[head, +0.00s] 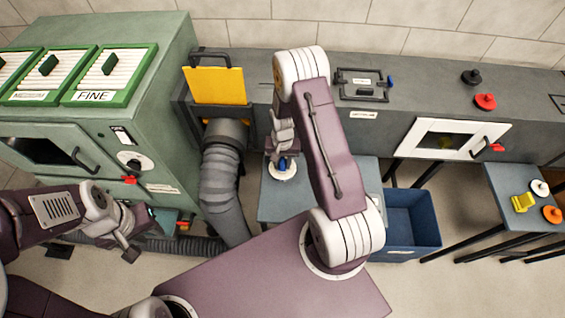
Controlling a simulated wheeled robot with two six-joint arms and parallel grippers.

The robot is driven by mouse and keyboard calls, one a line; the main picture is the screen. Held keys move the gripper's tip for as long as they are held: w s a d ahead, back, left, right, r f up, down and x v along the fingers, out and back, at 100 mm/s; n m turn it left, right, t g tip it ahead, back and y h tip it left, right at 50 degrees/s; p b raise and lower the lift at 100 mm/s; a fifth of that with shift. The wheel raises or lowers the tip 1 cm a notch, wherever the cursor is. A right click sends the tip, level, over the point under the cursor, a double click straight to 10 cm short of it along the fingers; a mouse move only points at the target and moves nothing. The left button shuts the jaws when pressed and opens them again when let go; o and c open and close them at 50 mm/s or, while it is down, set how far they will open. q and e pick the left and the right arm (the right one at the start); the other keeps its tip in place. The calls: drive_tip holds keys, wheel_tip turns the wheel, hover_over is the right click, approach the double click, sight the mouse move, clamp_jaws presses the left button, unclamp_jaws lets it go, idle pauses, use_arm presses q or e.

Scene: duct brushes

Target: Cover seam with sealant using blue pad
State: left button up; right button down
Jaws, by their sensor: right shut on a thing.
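My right gripper (284,150) points down over the small grey-blue table (268,205) in the middle. It is shut on a small blue piece (283,163), which looks like the blue pad. The blue piece is over a white round dish (282,175); I cannot tell whether they touch. The long grey duct (420,95) runs along the wall behind, and my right arm hides part of it. I cannot make out a seam or sealant on it. My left gripper (128,238) is at the lower left in front of the green cabinet (165,60); its finger opening is unclear.
A yellow plate (215,86) stands at the duct's left end above a grey hose (222,175). A black-framed hatch (362,97) and white-framed window (445,120) are on the duct. A blue bin (415,235) stands right of the table. A side table (500,185) holds small parts.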

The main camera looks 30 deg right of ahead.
sight(282, 159)
drive_tip(key=shift+s, duration=0.1)
wheel_tip(282, 159, up, 7)
drive_tip(key=p, duration=0.6)
idle(0.7)
drive_tip(key=w+a+r+n, duration=0.1)
drive_tip(key=w+a+r, duration=0.1)
drive_tip(key=w+r, duration=0.3)
drive_tip(key=s+a+r+n, duration=0.4)
drive_tip(key=s+r+n, duration=0.1)
drive_tip(key=s+r, duration=0.4)
drive_tip(key=shift+a+r, duration=0.15)
drive_tip(key=shift+a, duration=0.1)
